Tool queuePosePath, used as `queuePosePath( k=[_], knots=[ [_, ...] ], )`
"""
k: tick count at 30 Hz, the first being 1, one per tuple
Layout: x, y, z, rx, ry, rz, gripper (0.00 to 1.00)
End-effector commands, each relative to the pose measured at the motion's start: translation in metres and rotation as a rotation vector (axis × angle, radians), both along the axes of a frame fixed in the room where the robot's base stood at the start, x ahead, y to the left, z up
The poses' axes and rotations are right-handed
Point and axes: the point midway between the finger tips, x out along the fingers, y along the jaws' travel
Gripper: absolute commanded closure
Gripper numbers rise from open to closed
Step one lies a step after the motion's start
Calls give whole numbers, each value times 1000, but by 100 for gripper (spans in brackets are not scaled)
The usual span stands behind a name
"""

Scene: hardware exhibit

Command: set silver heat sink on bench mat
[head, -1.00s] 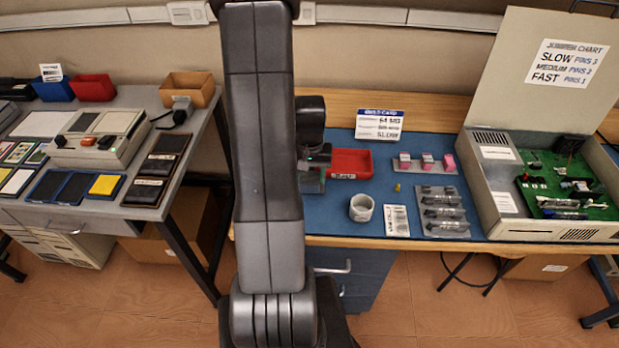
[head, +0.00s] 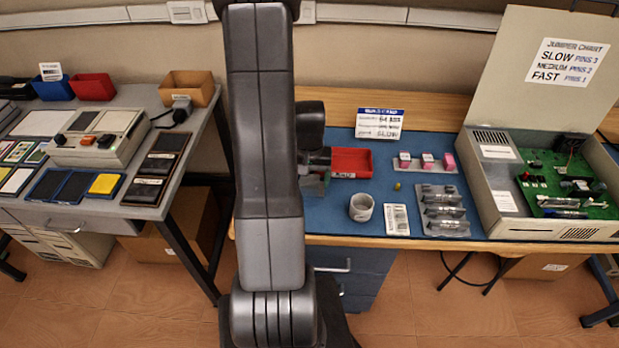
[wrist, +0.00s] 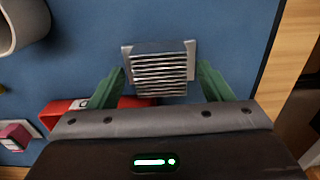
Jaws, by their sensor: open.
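The silver heat sink (wrist: 160,70), a finned block with light side flanges, shows in the wrist view over the blue bench mat (wrist: 95,50). It seems to rest on the mat, but its underside is hidden. My gripper (wrist: 161,76) is open, with one green finger on each side of the heat sink and visible gaps between. In the head view my gripper (head: 316,183) is low over the left part of the mat (head: 335,218), partly behind my arm; the heat sink cannot be made out clearly there.
A red tray (head: 351,163) stands close beside my gripper. A grey cup (head: 361,207), a white label card (head: 396,219) and a grey rack (head: 444,212) are farther right. An open case with a green board (head: 565,187) stands at the right end. Bare mat lies in front of my gripper.

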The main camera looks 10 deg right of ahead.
Motion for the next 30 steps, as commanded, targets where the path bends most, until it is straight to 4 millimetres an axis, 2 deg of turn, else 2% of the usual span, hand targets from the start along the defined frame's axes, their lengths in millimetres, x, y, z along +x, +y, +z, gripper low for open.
queuePosePath(
  k=[5,15,21,25,30],
  knots=[
    [1,0,14,-1,-4,0,28],
    [1,0,77,-1,-7,0,28],
    [1,0,108,-1,-4,0,28],
    [0,0,119,-1,-2,0,28],
    [0,0,123,0,1,0,28]
  ],
)
